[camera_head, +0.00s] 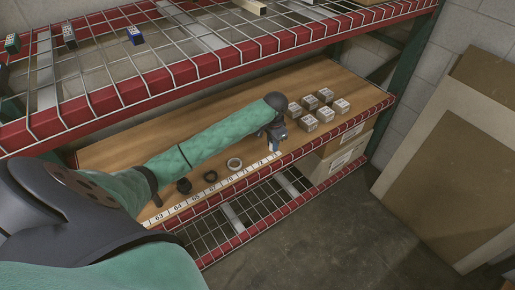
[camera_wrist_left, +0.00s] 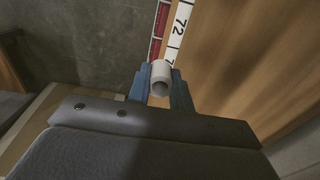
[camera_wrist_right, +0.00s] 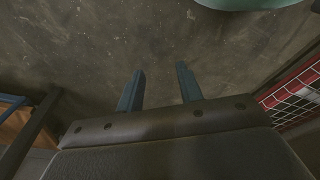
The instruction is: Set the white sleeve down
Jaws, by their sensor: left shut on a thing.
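The white sleeve (camera_wrist_left: 161,78) is a short hollow tube. In the left wrist view it is between the two blue fingers of my left gripper (camera_wrist_left: 160,83), which is shut on it. Its open end faces the camera, over the numbered strip near the 72 mark. In the head view my left gripper (camera_head: 276,140) is at the front edge of the wooden shelf, toward its right end. I cannot tell whether the sleeve touches the shelf. My right gripper (camera_wrist_right: 159,72) is open and empty above the concrete floor; it does not show in the head view.
A red-edged wire shelf (camera_head: 200,65) is above. Cartons (camera_head: 340,155) are below.

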